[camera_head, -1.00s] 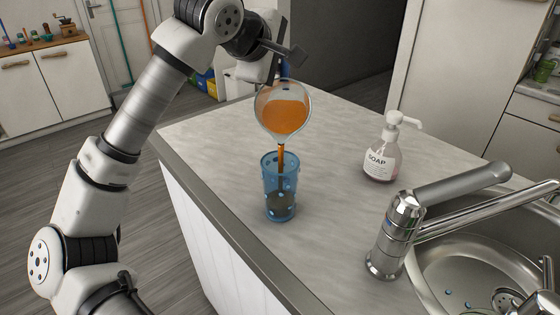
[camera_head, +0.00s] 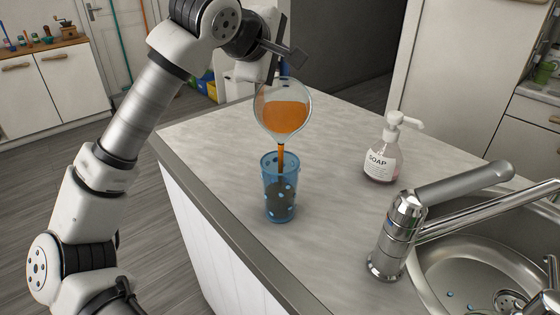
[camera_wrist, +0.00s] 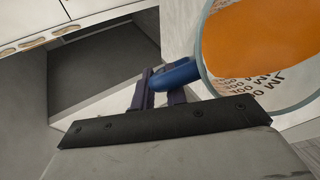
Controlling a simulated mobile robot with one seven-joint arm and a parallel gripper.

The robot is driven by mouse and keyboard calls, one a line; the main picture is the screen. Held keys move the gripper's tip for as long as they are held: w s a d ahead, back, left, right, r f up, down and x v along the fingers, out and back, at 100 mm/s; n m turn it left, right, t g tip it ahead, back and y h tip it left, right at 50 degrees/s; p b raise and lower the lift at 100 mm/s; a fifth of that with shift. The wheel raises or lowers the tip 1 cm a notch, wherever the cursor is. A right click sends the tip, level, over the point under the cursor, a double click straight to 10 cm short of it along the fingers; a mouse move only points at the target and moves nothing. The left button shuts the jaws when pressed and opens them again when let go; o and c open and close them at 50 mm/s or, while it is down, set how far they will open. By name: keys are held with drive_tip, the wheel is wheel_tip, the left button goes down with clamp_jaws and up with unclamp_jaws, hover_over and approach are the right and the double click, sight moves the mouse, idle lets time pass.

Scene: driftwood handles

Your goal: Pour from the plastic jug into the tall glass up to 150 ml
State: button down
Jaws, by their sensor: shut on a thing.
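The clear plastic jug (camera_head: 284,108) holds orange liquid and is tilted above the tall glass. A thin orange stream (camera_head: 281,158) runs from it into the glass. The tall glass (camera_head: 279,190) is blue with pale dots and stands upright on the counter, with a dark-looking fill in its lower part. My gripper (camera_wrist: 166,88) is shut on the jug's blue handle (camera_wrist: 176,73) in the wrist view. There the jug (camera_wrist: 262,50) shows orange liquid and printed marks, partly cut off by the frame.
A soap bottle (camera_head: 383,155) stands on the counter (camera_head: 335,205) right of the glass. A metal tap (camera_head: 396,235) and sink (camera_head: 470,265) are at the lower right. The counter's left edge runs close to the glass.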

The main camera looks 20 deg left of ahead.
drive_tip(key=shift+s+r+b, duration=0.3)
idle(1.1)
